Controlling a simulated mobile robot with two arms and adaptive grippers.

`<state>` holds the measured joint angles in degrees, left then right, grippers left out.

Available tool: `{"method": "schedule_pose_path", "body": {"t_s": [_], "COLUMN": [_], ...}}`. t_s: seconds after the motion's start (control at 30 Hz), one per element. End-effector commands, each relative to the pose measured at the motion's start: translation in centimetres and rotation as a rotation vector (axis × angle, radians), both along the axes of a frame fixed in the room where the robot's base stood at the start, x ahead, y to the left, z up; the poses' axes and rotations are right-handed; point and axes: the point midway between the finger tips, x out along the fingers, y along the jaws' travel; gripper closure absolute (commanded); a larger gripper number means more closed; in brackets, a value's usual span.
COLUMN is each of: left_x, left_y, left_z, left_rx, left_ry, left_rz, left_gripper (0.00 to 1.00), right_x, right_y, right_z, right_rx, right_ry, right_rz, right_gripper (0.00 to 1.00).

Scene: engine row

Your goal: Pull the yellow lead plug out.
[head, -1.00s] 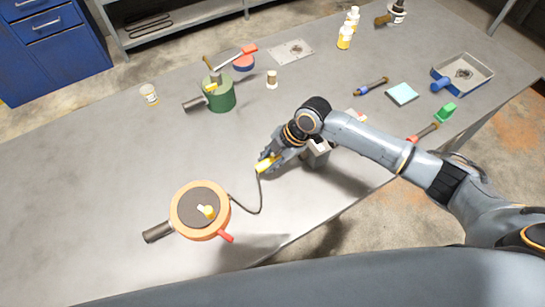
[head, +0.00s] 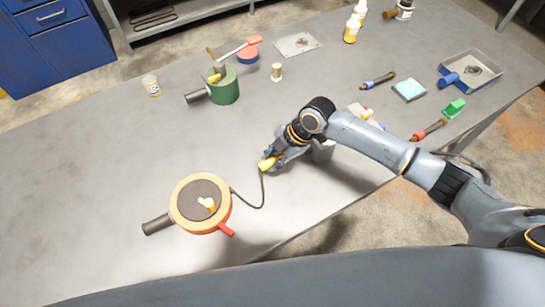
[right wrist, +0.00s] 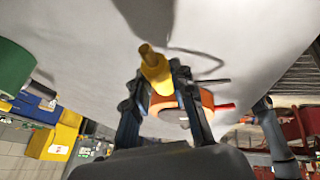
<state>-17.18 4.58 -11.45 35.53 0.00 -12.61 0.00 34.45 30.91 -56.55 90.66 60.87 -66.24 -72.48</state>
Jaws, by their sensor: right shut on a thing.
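The yellow lead plug (head: 267,164) is between the fingers of my right gripper (head: 272,161), above the table's near half. In the right wrist view the plug (right wrist: 156,72) sits at the fingertips (right wrist: 155,82), its narrow brownish end pointing away from the gripper. A dark lead (head: 262,196) curves from the plug to the round orange unit (head: 226,208) at left. A grey block (head: 322,154) stands beside the gripper, mostly hidden by my arm; no contact between plug and block shows. My left gripper is not in view.
A green cylinder unit (head: 225,90) stands farther back. A cork-like piece (head: 276,72), a blue-handled tool (head: 378,80), a light-blue pad (head: 409,90), a green piece (head: 454,109) and a tray (head: 485,70) lie behind and right. The table's left part is clear.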

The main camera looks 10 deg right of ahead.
Motion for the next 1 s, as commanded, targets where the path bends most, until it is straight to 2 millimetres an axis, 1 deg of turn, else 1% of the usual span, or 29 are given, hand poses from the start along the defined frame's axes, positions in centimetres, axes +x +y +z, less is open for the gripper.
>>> {"method": "schedule_pose_path", "body": {"t_s": [0.03,1.0], "left_x": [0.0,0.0], "left_y": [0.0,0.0], "left_z": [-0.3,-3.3], "left_rx": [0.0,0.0], "left_ry": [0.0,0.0], "left_rz": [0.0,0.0], "left_gripper": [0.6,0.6], "right_x": [0.0,0.0], "right_y": [0.0,0.0], "right_z": [-0.4,-4.3], "right_rx": [0.0,0.0], "right_ry": [0.0,0.001], "right_rz": [0.0,0.0], "right_gripper": [1.0,1.0]}}
